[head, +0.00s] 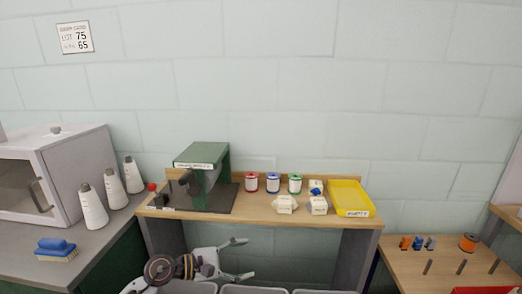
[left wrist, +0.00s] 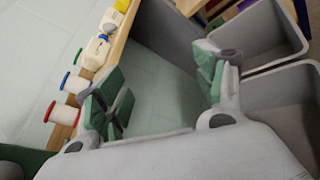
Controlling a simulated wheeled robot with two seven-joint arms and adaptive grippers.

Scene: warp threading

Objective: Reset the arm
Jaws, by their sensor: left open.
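My left gripper (head: 240,259) is low in the head view, in front of the wooden bench (head: 280,217) and below its top. Its two fingers are spread apart with nothing between them. The left wrist view also shows the open left gripper (left wrist: 165,92) with green finger pads, empty, beside the bench edge. My right gripper does not show in either view.
On the bench stand a green machine (head: 205,157), red (head: 251,182), blue (head: 273,183) and green (head: 295,184) spools, white blocks (head: 285,204) and a yellow tray (head: 348,195). Grey bins (left wrist: 265,28) lie close to the gripper. White cones (head: 92,207) stand left.

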